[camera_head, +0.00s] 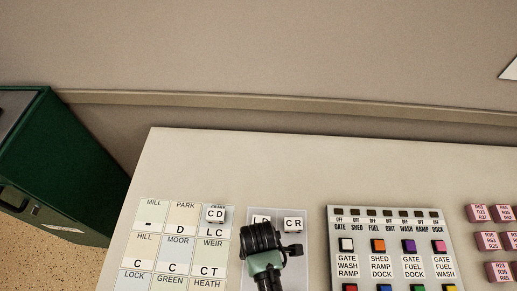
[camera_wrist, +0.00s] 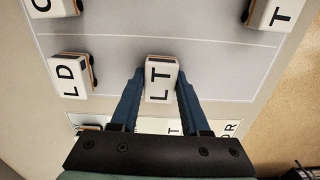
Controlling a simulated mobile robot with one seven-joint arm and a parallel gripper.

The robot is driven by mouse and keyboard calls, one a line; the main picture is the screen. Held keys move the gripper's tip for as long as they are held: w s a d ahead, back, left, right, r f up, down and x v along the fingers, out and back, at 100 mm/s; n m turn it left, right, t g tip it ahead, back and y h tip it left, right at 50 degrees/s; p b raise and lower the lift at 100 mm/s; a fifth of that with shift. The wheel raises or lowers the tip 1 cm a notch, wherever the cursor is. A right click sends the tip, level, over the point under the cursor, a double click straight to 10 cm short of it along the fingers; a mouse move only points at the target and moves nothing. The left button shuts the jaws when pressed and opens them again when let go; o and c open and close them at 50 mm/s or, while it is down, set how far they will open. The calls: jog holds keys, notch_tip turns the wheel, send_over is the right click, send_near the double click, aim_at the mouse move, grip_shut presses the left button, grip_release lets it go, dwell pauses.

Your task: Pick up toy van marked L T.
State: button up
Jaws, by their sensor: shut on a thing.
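The toy van marked L T (camera_wrist: 160,80) is a small white block with black letters, seen in the middle of the wrist view. My gripper (camera_wrist: 160,92) has its two blue fingers shut on the van's sides. In the head view my gripper (camera_head: 264,262) is over the pale strip right of the lettered grid, and it hides the L T van there. I cannot tell whether the van touches the surface.
A van marked L D (camera_wrist: 70,76) stands close beside the held van. A van marked C R (camera_head: 293,224) is near my gripper, and a C D van (camera_head: 215,214) sits on the grid (camera_head: 145,245). A button panel (camera_head: 390,216) and pink blocks (camera_head: 492,241) are to the right. The table's back is clear.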

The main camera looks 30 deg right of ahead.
grip_shut()
